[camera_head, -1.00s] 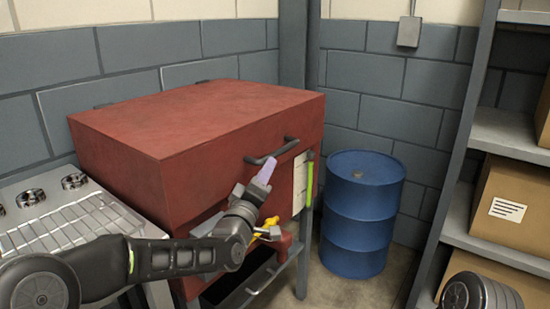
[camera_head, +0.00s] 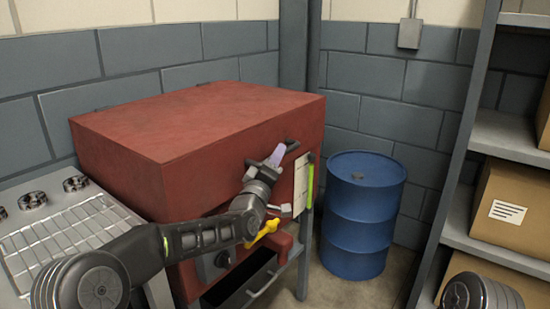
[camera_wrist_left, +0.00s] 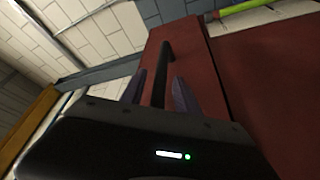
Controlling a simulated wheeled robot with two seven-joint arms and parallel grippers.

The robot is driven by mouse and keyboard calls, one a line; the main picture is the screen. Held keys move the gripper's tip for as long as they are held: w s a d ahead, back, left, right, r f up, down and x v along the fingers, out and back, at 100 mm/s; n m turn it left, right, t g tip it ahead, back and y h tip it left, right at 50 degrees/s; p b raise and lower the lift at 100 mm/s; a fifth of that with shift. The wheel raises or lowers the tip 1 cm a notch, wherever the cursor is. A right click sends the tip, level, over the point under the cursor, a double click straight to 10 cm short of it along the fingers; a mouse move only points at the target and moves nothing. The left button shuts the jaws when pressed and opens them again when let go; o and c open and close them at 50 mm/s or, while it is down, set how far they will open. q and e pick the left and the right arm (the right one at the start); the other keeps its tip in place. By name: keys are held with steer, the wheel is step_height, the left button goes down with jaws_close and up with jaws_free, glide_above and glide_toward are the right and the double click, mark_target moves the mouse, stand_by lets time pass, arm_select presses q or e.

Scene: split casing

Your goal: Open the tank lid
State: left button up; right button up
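The red tank (camera_head: 130,175) stands at the left of the head view, with its lid (camera_head: 205,118) down. A dark bar handle (camera_head: 291,144) sits on the lid's front face, partly hidden by my left gripper. My left gripper (camera_head: 276,155) is at this handle. In the left wrist view, the handle (camera_wrist_left: 162,72) lies between the two open fingers (camera_wrist_left: 160,92), with a gap visible on either side. My right gripper is out of view.
A metal wire rack (camera_head: 70,235) is at the left. A yellow valve handle (camera_head: 262,233) is below my left gripper. A blue drum (camera_head: 362,215) stands right of the tank. A shelf with cardboard boxes (camera_head: 505,215) is at the far right.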

arm_select(q)
steer(key=shift+c, duration=0.2)
jaws_close()
stand_by(1.3)
